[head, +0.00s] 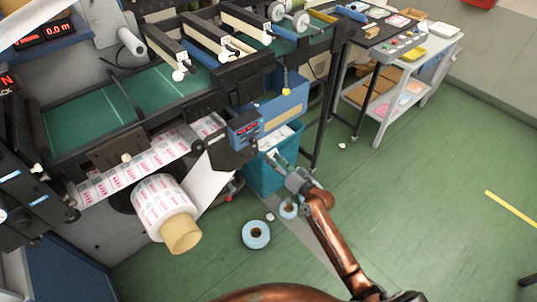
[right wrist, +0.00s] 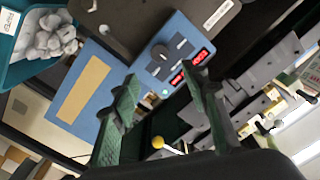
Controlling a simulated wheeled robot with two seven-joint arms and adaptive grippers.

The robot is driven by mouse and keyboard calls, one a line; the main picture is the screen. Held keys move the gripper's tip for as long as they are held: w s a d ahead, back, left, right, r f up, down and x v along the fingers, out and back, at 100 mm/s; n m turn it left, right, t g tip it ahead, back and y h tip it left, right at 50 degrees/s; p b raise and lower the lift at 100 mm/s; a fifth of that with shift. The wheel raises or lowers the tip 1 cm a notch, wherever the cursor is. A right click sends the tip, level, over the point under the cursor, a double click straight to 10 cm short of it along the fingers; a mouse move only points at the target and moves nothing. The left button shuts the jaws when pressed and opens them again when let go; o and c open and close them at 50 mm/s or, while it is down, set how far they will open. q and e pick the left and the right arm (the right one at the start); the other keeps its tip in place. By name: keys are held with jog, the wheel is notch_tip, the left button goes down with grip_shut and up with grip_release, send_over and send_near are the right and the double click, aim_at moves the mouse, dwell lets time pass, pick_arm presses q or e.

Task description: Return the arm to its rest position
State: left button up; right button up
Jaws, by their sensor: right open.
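My copper right arm reaches up from the bottom of the head view, and its gripper (head: 272,160) is beside the teal bin at the rewinder's front right corner. In the right wrist view the two green fingers of this gripper (right wrist: 160,85) stand apart with nothing between them. Beyond them is a blue control box (right wrist: 145,75) with a dark knob and red displays. The same blue box shows in the head view (head: 280,112). My left gripper is not in view.
A teal bin (head: 262,178) of crumpled scraps stands under the machine. A printed label roll (head: 165,212) hangs at the front. Blue-and-white rolls (head: 256,235) lie on the floor. A cart (head: 385,80) stands at the upper right. Green floor (head: 430,200) is open to the right.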

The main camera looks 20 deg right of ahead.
jog(key=shift+s, duration=0.1)
dwell(0.4)
jog(key=s+d+f+g+h, duration=0.2)
jog(key=s+f, duration=0.1)
jog(key=f, duration=0.9)
jog(key=s+d+f+g+h, duration=0.1)
jog(key=s+d+f+g, duration=0.15)
jog(key=f, duration=0.85)
jog(key=s+d+f+g+h, duration=0.1)
jog(key=s+d+f+g, duration=0.1)
jog(key=s+f, duration=0.65)
jog(key=s+d+f+g+h, duration=0.1)
jog(key=s+f, duration=0.5)
jog(key=f, duration=0.5)
jog(key=s+f+n+g, duration=0.1)
jog(key=s+f+g, duration=0.2)
jog(key=s+f, duration=0.4)
jog(key=s+f+n+g+h, duration=0.1)
jog(key=s+f, duration=0.6)
jog(key=s, duration=1.7)
jog(key=s+f+n+g, duration=0.2)
jog(key=s+f+g, duration=0.3)
jog(key=s, duration=1.1)
notch_tip(320, 180, down, 3)
jog(key=shift+a+r, duration=0.1)
jog(key=shift+a, duration=0.3)
jog(key=shift+s, duration=0.1)
